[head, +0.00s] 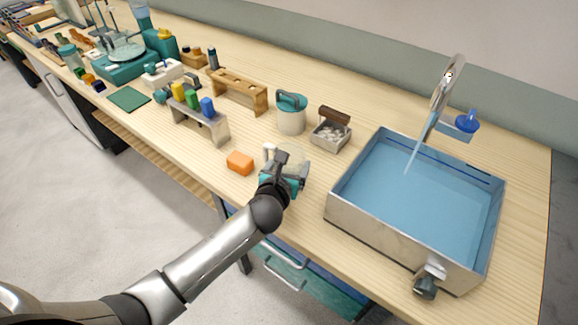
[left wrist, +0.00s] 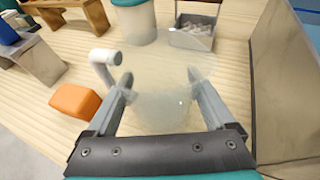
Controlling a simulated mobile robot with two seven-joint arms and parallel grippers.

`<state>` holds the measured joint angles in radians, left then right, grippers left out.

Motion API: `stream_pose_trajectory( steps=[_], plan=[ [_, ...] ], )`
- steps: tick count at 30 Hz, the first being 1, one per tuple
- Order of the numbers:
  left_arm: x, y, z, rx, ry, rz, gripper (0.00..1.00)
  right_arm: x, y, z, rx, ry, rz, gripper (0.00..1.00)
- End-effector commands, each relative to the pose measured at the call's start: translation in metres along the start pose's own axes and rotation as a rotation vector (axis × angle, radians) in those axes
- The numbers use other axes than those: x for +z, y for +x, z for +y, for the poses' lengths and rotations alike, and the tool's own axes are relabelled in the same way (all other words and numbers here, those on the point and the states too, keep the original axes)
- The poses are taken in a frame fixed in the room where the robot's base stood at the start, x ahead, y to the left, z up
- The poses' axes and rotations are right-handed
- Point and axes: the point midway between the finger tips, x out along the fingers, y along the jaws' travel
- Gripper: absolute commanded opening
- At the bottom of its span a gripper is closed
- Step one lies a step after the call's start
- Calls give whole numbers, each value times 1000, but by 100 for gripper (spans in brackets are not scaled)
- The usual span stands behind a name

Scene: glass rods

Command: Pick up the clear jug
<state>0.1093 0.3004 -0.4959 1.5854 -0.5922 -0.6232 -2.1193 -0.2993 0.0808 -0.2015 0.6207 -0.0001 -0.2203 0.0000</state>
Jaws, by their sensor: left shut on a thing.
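The clear jug (head: 294,155) is see-through and hard to make out on the wooden bench, left of the sink. In the left wrist view the clear jug (left wrist: 165,108) shows as a faint round body with a white, curved handle-like part (left wrist: 103,68) on its left. My left gripper (head: 287,167) reaches over the bench's front edge to it. In the left wrist view the fingers of my left gripper (left wrist: 159,78) lie on either side of the jug's body, shut on it. I cannot tell whether the jug's base touches the bench. My right gripper is not in view.
An orange block (head: 240,162) lies close to the left of the jug. A teal-lidded container (head: 291,116) and a small box of pale pieces (head: 330,134) stand behind. The water-filled sink (head: 345,208) rises to the right. A rack with coloured bottles (head: 216,131) is further left.

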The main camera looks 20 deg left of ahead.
Motion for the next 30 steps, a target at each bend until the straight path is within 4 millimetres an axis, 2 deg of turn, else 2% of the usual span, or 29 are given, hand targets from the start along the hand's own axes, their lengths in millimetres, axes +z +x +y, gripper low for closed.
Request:
stream_pose_trajectory(
  steps=[1,5,9,16,22,30],
  plan=[
    [13,-4,0,-1,1,-6,17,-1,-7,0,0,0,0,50],
    [43,-16,0,-2,3,-9,17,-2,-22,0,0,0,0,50],
    [83,-33,0,-2,3,-10,17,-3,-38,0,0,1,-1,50],
    [137,-56,0,-2,1,-8,17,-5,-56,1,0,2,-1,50],
    [163,-67,0,0,1,-6,17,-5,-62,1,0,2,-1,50],
    [171,-70,0,0,1,-3,17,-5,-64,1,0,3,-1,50]
  ],
)
